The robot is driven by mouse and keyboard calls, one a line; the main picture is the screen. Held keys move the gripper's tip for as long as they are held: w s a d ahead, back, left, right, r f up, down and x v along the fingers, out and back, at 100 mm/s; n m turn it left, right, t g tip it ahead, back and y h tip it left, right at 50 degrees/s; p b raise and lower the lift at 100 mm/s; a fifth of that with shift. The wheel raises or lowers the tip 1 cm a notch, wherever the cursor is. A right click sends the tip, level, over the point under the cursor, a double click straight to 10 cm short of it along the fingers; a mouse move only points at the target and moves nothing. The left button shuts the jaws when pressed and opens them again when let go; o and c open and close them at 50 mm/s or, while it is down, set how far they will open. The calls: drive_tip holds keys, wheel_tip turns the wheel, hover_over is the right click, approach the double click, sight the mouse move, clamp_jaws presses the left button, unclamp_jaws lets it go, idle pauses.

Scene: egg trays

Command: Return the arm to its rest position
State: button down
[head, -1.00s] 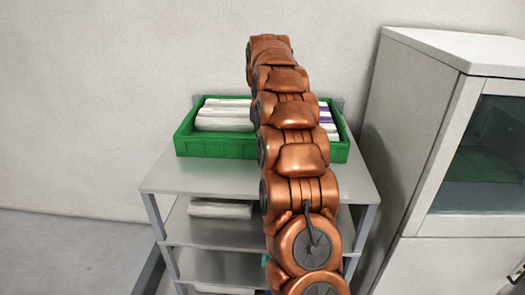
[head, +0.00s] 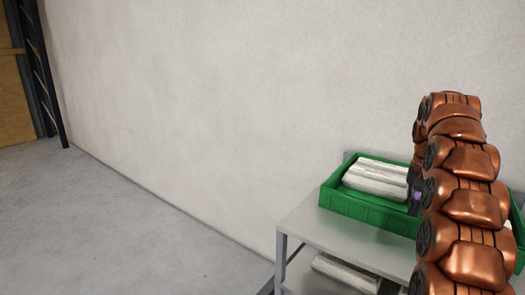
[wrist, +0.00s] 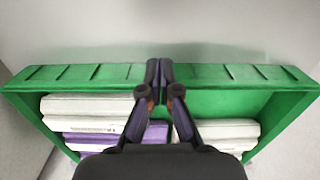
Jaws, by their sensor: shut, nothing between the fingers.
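My gripper (wrist: 160,75) is shut and empty in the wrist view, its fingertips together in front of the far wall of a green crate (wrist: 90,76). In the head view my copper-coloured arm stands at the right and covers part of the green crate (head: 368,212); the gripper itself is hard to make out there. The crate holds white packs (wrist: 95,104) and purple packs (wrist: 85,142) on the left, and more white packs (wrist: 228,132) on the right. Between them a stretch of the crate is bare.
The crate stands on the top of a grey shelf rack (head: 310,228) against a pale wall (head: 210,100). A white pack (head: 345,272) lies on the shelf below. The floor (head: 130,225) to the left is clear. A dark post (head: 43,75) stands at the far left.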

drive_tip(key=s+a+r+n+p, duration=0.15)
drive_tip(key=s+a+n, duration=0.25)
drive_tip(key=s+a, duration=1.3)
drive_tip(key=s+a+f+n, duration=0.1)
drive_tip(key=s+a+f, duration=0.2)
drive_tip(key=s, duration=0.4)
drive_tip(key=s+a+f+n+g+p, duration=0.1)
drive_tip(key=s+a+f, duration=0.2)
drive_tip(key=s, duration=0.4)
drive_tip(key=s+a+f+n, duration=0.1)
drive_tip(key=s+a+f, duration=0.2)
drive_tip(key=s, duration=0.4)
drive_tip(key=shift+s+a+f+n+g, duration=0.15)
drive_tip(key=shift+s+a+n+g, duration=0.2)
drive_tip(key=shift+a, duration=0.25)
drive_tip(key=shift+w+d, duration=0.1)
drive_tip(key=shift+d, duration=0.05)
